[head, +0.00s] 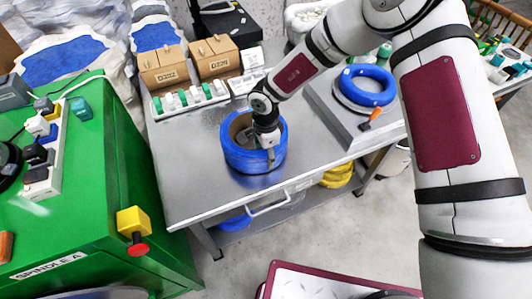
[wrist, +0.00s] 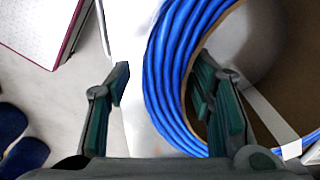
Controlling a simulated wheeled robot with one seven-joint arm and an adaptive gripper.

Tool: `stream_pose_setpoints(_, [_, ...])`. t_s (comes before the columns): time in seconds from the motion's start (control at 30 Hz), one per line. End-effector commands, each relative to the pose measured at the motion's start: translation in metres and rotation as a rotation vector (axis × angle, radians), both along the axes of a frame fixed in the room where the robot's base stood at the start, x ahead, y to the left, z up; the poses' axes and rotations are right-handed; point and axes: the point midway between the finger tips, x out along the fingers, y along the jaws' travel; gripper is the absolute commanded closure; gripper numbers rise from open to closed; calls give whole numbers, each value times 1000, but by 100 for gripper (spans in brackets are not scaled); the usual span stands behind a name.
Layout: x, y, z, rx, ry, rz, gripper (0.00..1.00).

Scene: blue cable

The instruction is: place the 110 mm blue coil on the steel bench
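A tall blue coil (head: 240,161) stands on the steel bench (head: 190,185), near its front middle. My gripper (head: 270,156) is at the coil's front right side. In the wrist view, the coil wall (wrist: 163,75) lies between the two open fingers of my gripper (wrist: 163,88). One finger is inside the coil's opening, close to the inner wall; the other is outside, with a gap to it. A thinner blue coil (head: 367,86) lies on a grey platform on the right of the bench. No size label is readable on either coil.
Two cardboard boxes (head: 216,58) and a tray of small parts (head: 190,99) stand at the bench's back. A green cabinet (head: 100,180) with a red stop button (head: 137,249) is at left. Yellow coils (head: 338,176) and another blue coil (head: 235,223) sit below. The bench's left front is clear.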

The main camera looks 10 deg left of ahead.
Motion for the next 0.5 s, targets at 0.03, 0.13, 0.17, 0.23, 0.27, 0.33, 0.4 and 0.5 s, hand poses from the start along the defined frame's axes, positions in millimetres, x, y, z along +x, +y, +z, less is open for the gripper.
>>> stream_pose_setpoints(0.03, [0, 0, 0, 1, -1, 0, 52])
stream_pose_setpoints(0.13, [0, 0, 2, 1, -1, 0, 52])
stream_pose_setpoints(0.17, [1, 0, 4, 1, -2, 0, 52])
stream_pose_setpoints(0.23, [1, 0, 11, 2, -1, -1, 52])
stream_pose_setpoints(0.27, [1, 0, 14, 3, -2, -2, 52])
stream_pose_setpoints(0.33, [2, 0, 27, 2, -3, -1, 52])
stream_pose_setpoints(0.4, [2, 0, 41, 4, -5, -2, 52])
stream_pose_setpoints(0.5, [2, 0, 62, 2, -3, -1, 52])
